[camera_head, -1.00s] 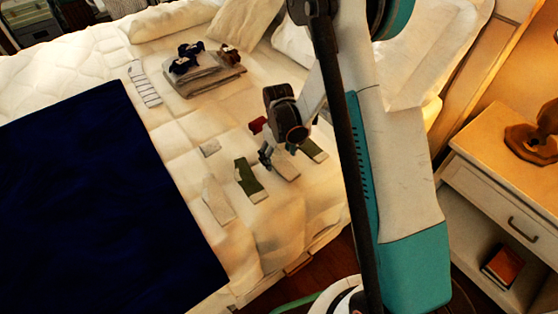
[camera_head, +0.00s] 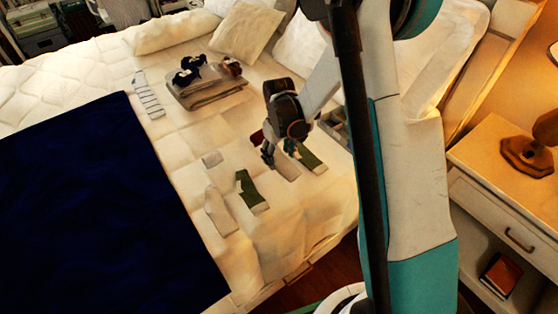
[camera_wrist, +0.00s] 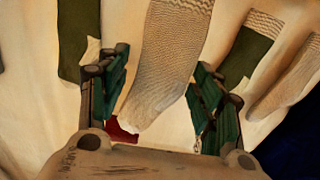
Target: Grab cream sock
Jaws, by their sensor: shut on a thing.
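A cream ribbed sock (camera_wrist: 172,62) lies between the fingers of my gripper (camera_wrist: 160,100) in the wrist view, its near end in the jaws. In the head view my gripper (camera_head: 276,158) is low over the bed, with the cream sock (camera_head: 285,171) beside and partly under it. My gripper is shut on the cream sock; the exact contact is hard to see. A second cream sock (camera_head: 219,212) lies flat nearer the bed's front edge, also visible at the right of the wrist view (camera_wrist: 292,75).
Green socks lie on both sides, one left-front (camera_head: 250,191) and one right (camera_head: 306,158). A dark red item (camera_wrist: 121,131) is by the left finger. Folded cloths (camera_head: 207,92) with dark socks, a striped sock (camera_head: 149,96) and a navy blanket (camera_head: 95,200) share the bed.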

